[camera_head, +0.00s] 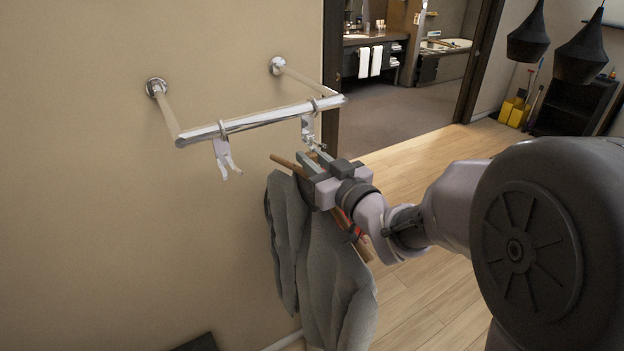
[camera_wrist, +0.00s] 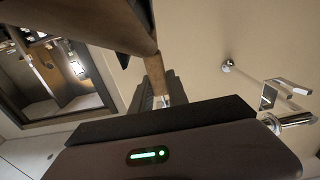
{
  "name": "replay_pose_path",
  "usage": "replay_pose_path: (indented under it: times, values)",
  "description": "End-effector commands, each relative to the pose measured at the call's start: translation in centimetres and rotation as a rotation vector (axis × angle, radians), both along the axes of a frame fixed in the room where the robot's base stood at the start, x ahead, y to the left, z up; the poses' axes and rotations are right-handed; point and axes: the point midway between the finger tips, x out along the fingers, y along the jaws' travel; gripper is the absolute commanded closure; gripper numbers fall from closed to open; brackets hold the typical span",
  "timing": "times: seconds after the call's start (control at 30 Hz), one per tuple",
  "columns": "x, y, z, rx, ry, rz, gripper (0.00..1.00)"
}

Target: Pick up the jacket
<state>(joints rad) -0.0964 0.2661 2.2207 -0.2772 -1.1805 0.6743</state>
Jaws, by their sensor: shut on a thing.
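The grey jacket (camera_head: 325,270) hangs on a wooden hanger (camera_head: 283,161) below and beside the wall rail, in the head view. My gripper (camera_head: 308,163) is at the top of the hanger, just under the rail's right-hand hook, and is shut on the hanger. The wooden hanger also shows close up in the wrist view (camera_wrist: 154,70). I cannot tell whether the hanger's metal top still touches the rail hook. The jacket's far side is hidden, and my arm covers part of the hanger.
A chrome rail (camera_head: 260,122) juts from the beige wall, with a metal hook (camera_head: 226,158) on its left. A doorway to a bathroom opens behind. Black pendant lamps (camera_head: 528,38) hang at the upper right. Wooden floor (camera_head: 425,300) lies open below right.

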Motion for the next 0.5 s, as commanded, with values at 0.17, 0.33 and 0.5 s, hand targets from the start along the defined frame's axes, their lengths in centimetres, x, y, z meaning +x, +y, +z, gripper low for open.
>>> replay_pose_path:
  times: [0.17, 0.33, 0.5]
  values:
    - [-0.5, -0.4, 0.9, 0.000, -0.004, -0.001, 1.00]
    - [-1.7, -1.2, 0.8, 0.001, -0.003, -0.001, 1.00]
    - [-3.6, -2.6, 0.8, 0.000, -0.004, -0.003, 1.00]
